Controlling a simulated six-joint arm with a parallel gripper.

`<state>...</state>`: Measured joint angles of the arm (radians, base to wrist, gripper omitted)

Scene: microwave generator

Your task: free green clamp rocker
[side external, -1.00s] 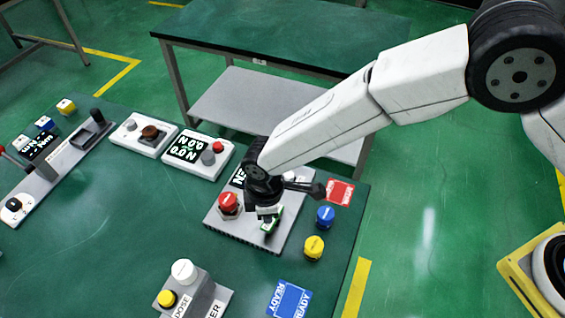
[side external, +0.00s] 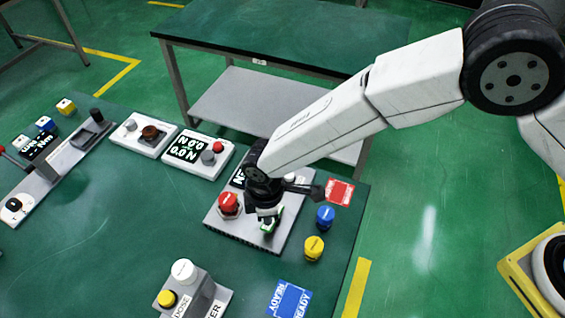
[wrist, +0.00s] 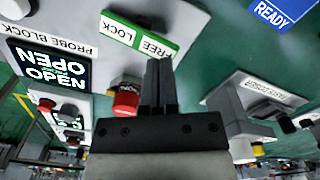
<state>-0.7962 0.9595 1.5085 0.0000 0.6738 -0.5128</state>
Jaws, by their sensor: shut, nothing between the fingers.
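The green clamp rocker (wrist: 140,36) has a white face marked FREE and LOCK. It sits on the grey probe block panel, and its green edge also shows in the side view (side external: 277,216). My gripper (wrist: 158,62) is shut and empty, with its fingertips at the rocker's edge near the middle to FREE side. In the side view my gripper (side external: 268,222) is right over the rocker and hides part of it. I cannot tell whether the tips touch it or which way the rocker is tipped.
A red button (side external: 229,202) stands on the same panel, left of my gripper; it also shows in the wrist view (wrist: 125,102). A panel display (wrist: 52,68) reads OPEN. Blue (side external: 325,217) and yellow (side external: 314,247) knobbed pieces stand to the right. A blue READY card (side external: 289,298) lies in front.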

